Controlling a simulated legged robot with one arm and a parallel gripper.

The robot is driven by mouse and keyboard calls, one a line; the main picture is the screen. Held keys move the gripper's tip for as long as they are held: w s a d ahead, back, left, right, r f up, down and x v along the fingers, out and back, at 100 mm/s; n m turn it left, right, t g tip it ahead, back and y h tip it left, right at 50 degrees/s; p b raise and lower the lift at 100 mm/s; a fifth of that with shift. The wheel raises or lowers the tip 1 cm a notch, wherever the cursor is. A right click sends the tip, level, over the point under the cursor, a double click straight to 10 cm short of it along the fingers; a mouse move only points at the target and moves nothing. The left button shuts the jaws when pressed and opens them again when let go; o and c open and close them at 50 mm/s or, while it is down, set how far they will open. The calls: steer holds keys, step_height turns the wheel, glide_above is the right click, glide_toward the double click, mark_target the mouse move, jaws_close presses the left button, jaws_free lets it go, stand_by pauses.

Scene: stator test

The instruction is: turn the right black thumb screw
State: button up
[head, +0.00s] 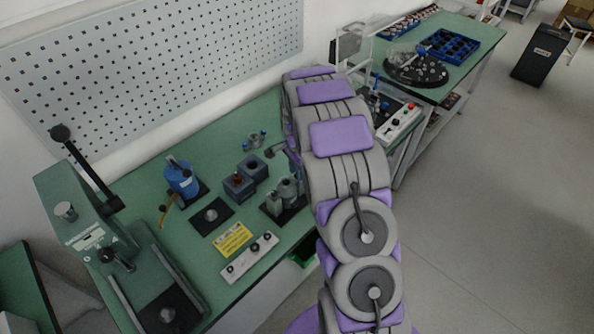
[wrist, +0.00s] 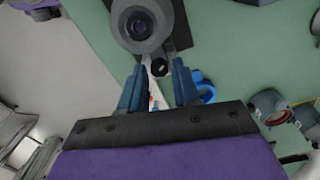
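In the wrist view, a small black round part (wrist: 159,67), which looks like a thumb screw, sits at the lower edge of a grey cylindrical fixture (wrist: 142,20) with a dark bore. My gripper (wrist: 158,75) has its two dark blue fingers apart, one on each side of the black part. I see a narrow gap around it and no clear contact. In the head view, a grey fixture on a black base (head: 285,195) stands on the green bench beside my arm. My arm hides much of that area, and I cannot make out the thumb screws there.
The green bench (head: 150,192) also holds a blue cylinder (head: 181,178), dark grey blocks (head: 240,186), a yellow label (head: 232,240) and a white control strip (head: 249,257). A green press (head: 85,225) stands at left. A blue ring (wrist: 205,90) lies close to the right finger.

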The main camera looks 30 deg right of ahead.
step_height(320, 180, up, 16)
steer(key=p, duration=0.2)
steer(key=shift+r, duration=0.2)
stand_by(0.4)
steer(key=s+a+r+n+g, duration=0.1)
steer(key=s+a+r+n, duration=0.35)
steer(key=s, duration=0.55)
steer(key=s+a+r+n, duration=0.4)
steer(key=s+a, duration=0.2)
steer(key=s, duration=0.3)
steer(key=s+a+f+n, duration=0.1)
steer(key=s+n, duration=0.3)
steer(key=s, duration=0.6)
steer(key=s+a+n, duration=0.3)
steer(key=s+a, duration=0.1)
steer(key=s, duration=0.7)
steer(key=shift+f+n+g, duration=0.35)
steer(key=shift+f+g, duration=0.05)
